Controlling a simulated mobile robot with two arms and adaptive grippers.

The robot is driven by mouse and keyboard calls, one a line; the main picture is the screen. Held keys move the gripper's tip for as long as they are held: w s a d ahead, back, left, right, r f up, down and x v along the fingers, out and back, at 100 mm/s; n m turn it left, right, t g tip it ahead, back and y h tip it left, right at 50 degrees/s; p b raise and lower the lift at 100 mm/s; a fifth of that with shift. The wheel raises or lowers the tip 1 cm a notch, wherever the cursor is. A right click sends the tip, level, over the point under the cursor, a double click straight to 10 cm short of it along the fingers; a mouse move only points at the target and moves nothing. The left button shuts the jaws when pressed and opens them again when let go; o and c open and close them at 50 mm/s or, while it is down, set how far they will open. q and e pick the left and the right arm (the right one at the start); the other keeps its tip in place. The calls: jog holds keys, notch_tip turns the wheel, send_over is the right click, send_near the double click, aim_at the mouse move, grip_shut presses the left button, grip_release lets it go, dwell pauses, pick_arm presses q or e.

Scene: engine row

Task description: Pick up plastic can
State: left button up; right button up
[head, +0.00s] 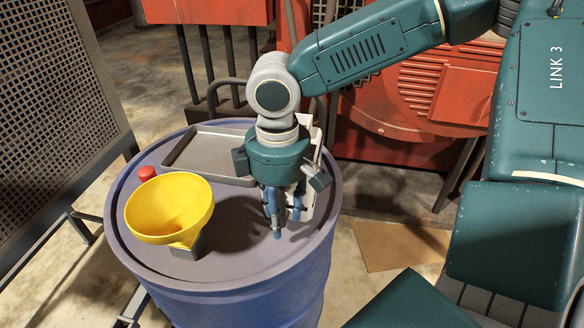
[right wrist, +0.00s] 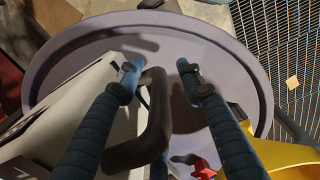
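The plastic can (head: 310,203) is white and stands on the blue drum, mostly hidden behind my right gripper in the head view. In the right wrist view the can (right wrist: 62,112) is at the left, with a dark curved handle (right wrist: 153,125). My right gripper (head: 286,224) points down over the drum top beside the can. In the right wrist view my right gripper (right wrist: 157,67) is open, its blue fingers apart with the dark handle showing between them. I cannot tell whether a finger touches the handle. My left gripper is not in view.
The blue drum (head: 235,285) carries a yellow funnel (head: 160,209), a red cap (head: 147,173) and a shallow grey tray (head: 212,155). Red machinery (head: 385,105) stands behind it, and a dark perforated panel (head: 50,90) stands at the left.

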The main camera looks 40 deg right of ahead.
jog(key=shift+w+f, duration=0.1)
jog(key=shift+f, duration=0.75)
grip_shut()
jog(key=shift+r, duration=0.2)
